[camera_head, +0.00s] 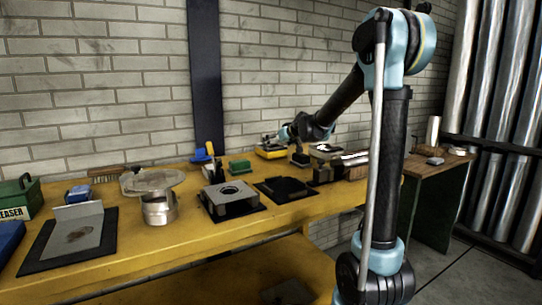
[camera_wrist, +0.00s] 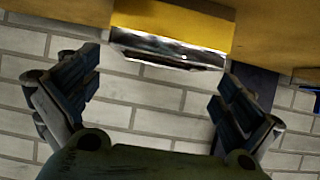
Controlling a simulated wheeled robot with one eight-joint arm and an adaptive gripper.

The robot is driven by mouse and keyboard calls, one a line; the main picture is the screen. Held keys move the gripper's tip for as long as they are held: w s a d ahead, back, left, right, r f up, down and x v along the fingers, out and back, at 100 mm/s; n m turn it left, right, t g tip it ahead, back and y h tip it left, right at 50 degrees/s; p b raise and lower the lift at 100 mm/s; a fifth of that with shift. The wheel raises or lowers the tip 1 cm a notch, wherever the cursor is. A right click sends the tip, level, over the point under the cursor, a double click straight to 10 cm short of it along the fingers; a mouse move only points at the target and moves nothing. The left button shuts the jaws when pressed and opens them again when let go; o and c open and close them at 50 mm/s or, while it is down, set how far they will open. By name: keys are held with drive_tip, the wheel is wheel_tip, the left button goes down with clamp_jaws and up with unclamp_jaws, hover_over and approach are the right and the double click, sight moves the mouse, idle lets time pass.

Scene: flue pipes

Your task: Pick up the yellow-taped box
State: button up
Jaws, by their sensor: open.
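A small yellow box with a dark, glossy top (camera_head: 271,154) sits on the bench near the wall; it appears to be the yellow-taped box. In the wrist view a yellow face (camera_wrist: 175,22) with a shiny grey strip shows at the top, likely the same box. My gripper (camera_head: 272,139) is at the far side of the bench, close above the box in the head view. In the wrist view my gripper (camera_wrist: 160,88) is open, with its fingers wide apart and nothing between the tips. The box lies ahead of the gap. Contact is not seen.
The yellow bench (camera_head: 140,250) runs along a brick wall (camera_head: 100,120). A green block (camera_head: 239,167), a blue-handled tool (camera_head: 204,155), a square flanged piece (camera_head: 232,198) and a metal collar (camera_head: 158,209) stand left of the box. A dark plate (camera_head: 284,189) lies in front.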

drive_tip(key=shift+x, duration=1.95)
drive_tip(key=shift+c, duration=0.2)
drive_tip(key=shift+r, duration=0.1)
drive_tip(key=c, duration=0.9)
